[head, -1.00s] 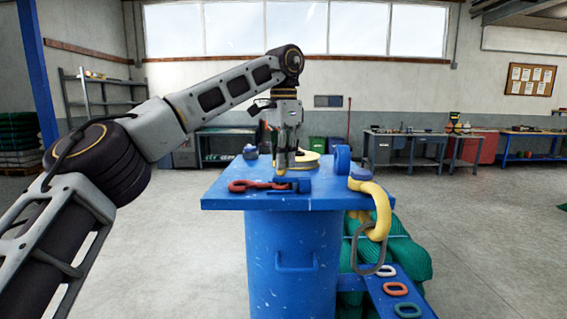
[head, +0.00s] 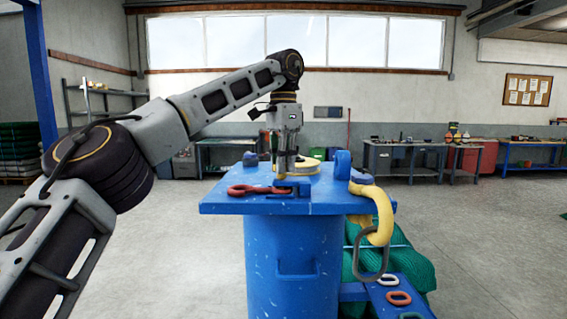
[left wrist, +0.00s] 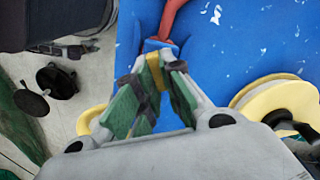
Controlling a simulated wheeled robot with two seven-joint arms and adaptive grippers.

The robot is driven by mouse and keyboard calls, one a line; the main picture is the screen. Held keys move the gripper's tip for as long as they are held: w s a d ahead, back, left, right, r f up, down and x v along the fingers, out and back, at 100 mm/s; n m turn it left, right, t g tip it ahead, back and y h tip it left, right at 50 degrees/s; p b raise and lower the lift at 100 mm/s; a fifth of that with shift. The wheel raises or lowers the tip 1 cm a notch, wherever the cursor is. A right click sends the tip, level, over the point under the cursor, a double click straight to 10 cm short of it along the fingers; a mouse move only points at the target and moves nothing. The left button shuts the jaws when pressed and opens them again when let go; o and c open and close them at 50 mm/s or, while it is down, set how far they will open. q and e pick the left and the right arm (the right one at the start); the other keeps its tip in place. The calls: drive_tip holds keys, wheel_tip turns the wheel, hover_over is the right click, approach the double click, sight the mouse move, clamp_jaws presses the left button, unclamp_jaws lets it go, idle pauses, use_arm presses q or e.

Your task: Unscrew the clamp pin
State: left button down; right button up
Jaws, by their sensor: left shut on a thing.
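My left gripper (head: 283,170) points straight down over the blue worktop, with its arm coming in from the left. Its green-padded fingers (left wrist: 160,75) are shut on a small yellow piece (left wrist: 154,72), which looks like the clamp pin. The pin is mostly hidden between the pads. The blue clamp (head: 296,184) sits on the worktop right below the fingertips; its blue top (left wrist: 155,45) shows just beyond them in the left wrist view. A red hook (head: 255,190) lies at the clamp's left. My right gripper is in neither view.
The blue worktop (head: 340,208) stands on a blue drum (head: 290,245). A yellow hook (head: 382,212) with a grey ring hangs over the right edge, above green netting (head: 405,260). Coloured links lie on a lower blue bench.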

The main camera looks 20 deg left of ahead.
use_arm(q)
drive_tip(key=shift+f, duration=0.1)
drive_tip(key=c, duration=1.5)
unclamp_jaws()
drive_tip(key=shift+c, duration=0.2)
drive_tip(key=shift+r, duration=0.2)
drive_tip(key=shift+r+p, duration=0.7)
drive_tip(key=shift+p, duration=0.15)
wheel_tip(320, 180, up, 3)
drive_tip(key=p, duration=0.3)
use_arm(e)
drive_tip(key=s+d+f+p, duration=0.3)
drive_tip(key=s+f+p, duration=0.4)
drive_tip(key=s, duration=0.1)
use_arm(q)
wheel_tip(320, 180, up, 17)
drive_tip(key=p, duration=1)
drive_tip(key=shift+r, duration=0.15)
use_arm(e)
drive_tip(key=s+d+r, duration=0.1)
drive_tip(key=s+d, duration=0.3)
drive_tip(key=s, duration=1)
drive_tip(key=shift+s+g+h, duration=0.25)
drive_tip(key=shift+g+h, duration=0.05)
